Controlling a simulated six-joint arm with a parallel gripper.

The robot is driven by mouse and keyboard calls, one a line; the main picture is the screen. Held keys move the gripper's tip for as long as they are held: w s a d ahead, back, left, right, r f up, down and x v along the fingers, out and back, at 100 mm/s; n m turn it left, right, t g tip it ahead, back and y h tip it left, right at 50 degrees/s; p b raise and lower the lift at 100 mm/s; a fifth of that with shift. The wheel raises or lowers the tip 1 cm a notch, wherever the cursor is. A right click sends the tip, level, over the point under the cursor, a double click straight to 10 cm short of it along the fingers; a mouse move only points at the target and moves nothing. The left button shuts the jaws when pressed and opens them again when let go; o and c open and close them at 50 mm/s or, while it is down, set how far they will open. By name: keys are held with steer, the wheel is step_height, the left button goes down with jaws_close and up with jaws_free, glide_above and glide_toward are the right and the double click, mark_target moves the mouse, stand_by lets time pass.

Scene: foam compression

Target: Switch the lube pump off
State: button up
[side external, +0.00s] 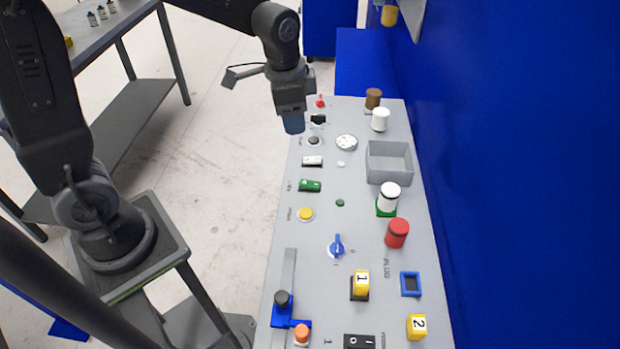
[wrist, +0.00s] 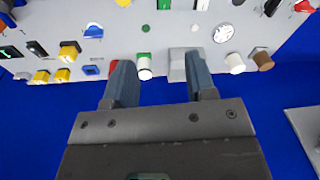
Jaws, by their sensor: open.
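No label legible as lube pump shows. A green rocker switch (side external: 310,186) sits on the left side of the grey panel (side external: 270,290), beside small unreadable lettering; its edge shows at the top of the wrist view (wrist: 163,4). A white rocker (side external: 312,161) sits just beyond it. A black rocker marked O and I (side external: 359,342) is at the near edge. My gripper (side external: 292,124) is above the panel's far left edge, near a black round button (side external: 314,141). In the wrist view my gripper (wrist: 160,82) has its fingers apart with nothing held; the panel lies beyond them.
A yellow button (side external: 305,214), blue rotary knob (side external: 337,247), grey open box (side external: 389,163), white-topped cylinder (side external: 389,196), red cylinder (side external: 397,233) and blocks numbered 1 (side external: 360,284) and 2 (side external: 416,327) stand on the panel. A blue wall (side external: 520,170) rises along the right.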

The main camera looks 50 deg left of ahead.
mark_target(310, 183)
steer(key=w+f, duration=0.1)
steer(key=f, duration=0.6)
steer(key=w+f+m+g, duration=0.1)
steer(key=f, duration=0.6)
steer(key=w+f+m, duration=0.1)
steer(key=w+f, duration=0.1)
steer(key=f, duration=0.5)
steer(key=shift+w, duration=0.1)
steer(key=shift+c, duration=0.4)
steer(key=c, duration=0.8)
steer(key=shift+c, duration=0.2)
steer(key=shift+a+h, duration=0.1)
steer(key=shift+h, duration=0.3)
steer(key=o, duration=0.9)
